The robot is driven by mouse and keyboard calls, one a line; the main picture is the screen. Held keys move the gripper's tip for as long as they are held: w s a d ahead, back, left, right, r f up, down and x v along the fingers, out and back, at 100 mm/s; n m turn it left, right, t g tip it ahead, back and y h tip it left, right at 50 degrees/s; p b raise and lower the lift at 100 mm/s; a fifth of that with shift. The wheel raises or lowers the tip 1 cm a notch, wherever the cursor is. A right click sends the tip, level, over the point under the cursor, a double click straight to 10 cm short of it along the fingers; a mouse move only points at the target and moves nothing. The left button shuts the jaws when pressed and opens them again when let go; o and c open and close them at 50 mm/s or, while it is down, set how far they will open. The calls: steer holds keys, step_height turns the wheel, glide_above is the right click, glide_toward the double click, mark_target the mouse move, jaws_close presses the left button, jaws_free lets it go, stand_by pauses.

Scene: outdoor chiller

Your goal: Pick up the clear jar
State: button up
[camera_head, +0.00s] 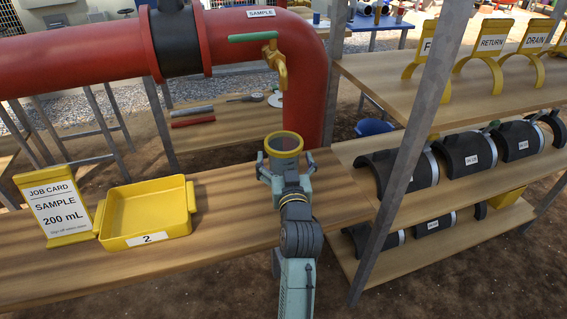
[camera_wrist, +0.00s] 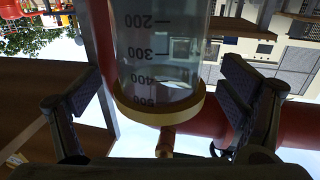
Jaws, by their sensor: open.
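The clear jar (camera_wrist: 160,60) has printed measuring marks and a yellow rim. It shows upside down in the wrist view, between my two fingers, with a gap on each side. In the head view its yellow rim (camera_head: 283,142) shows at the end of my arm, and my gripper hides most of its body. My gripper (camera_head: 285,160) is open around the jar; its dark finger pads also show in the wrist view (camera_wrist: 160,88). The jar's base is hidden in both views.
A brass tap (camera_head: 278,66) with a green handle hangs from the red pipe (camera_head: 80,50) above the jar. A yellow tray (camera_head: 150,208) and a job card (camera_head: 55,207) reading "SAMPLE 200 mL" stand left on the wooden bench (camera_head: 235,215). A metal shelf post (camera_head: 405,150) rises at right.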

mark_target(282, 143)
steer(key=w, duration=0.3)
steer(key=shift+w+a, duration=0.15)
steer(key=shift+r, duration=0.1)
steer(key=c, duration=1.7)
